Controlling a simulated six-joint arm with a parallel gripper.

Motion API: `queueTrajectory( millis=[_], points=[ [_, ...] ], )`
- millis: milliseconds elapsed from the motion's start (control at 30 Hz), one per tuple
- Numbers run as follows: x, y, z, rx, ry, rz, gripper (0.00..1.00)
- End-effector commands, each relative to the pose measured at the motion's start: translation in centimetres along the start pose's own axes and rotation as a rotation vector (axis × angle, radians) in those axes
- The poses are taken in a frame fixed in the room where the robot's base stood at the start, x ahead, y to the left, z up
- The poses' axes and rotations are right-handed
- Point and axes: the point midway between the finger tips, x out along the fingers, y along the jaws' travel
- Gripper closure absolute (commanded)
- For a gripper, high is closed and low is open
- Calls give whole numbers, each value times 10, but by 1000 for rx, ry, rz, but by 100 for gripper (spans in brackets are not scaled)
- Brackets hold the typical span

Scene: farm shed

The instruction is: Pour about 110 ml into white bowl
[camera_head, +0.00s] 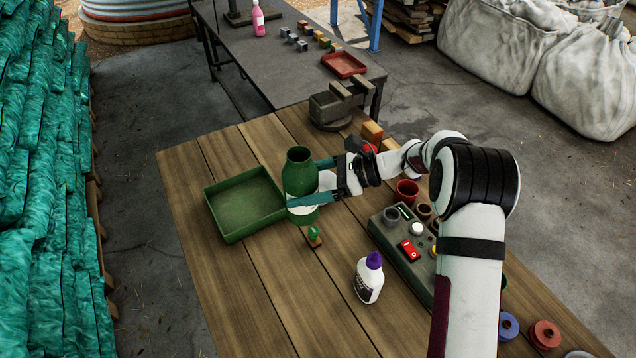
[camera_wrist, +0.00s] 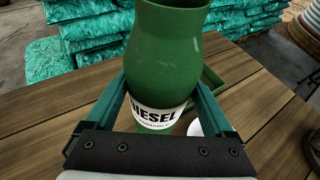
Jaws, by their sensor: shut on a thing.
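A green bottle (camera_head: 300,165) with a white label stands upright between the fingers of my gripper (camera_head: 318,183). The gripper is shut on it. In the wrist view the green bottle (camera_wrist: 165,45) fills the middle, its label reads DIESEL, and its mouth is cut off by the top edge. I cannot tell if its base touches the table. A white rounded thing, likely the white bowl (camera_wrist: 195,128), shows in part just right of the bottle in the wrist view. The bottle and fingers hide most of it, and its contents are not visible.
A green tray (camera_head: 245,205) lies left of the bottle. A small green-and-brown object (camera_head: 314,236), a white bottle with a purple cap (camera_head: 369,278) and a grey control box (camera_head: 400,240) are in front and to the right. A vise (camera_head: 330,108) stands at the back.

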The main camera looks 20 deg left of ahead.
Motion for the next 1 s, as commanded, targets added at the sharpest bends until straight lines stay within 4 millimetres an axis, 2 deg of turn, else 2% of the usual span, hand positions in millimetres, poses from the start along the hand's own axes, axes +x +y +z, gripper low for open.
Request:
queueTrajectory(
  millis=[167,567,1000],
  points=[
    [5,0,-11,0,-1,0,92],
    [4,-1,-12,20,-9,8,92],
    [1,-4,-8,219,-60,91,92]
  ],
)
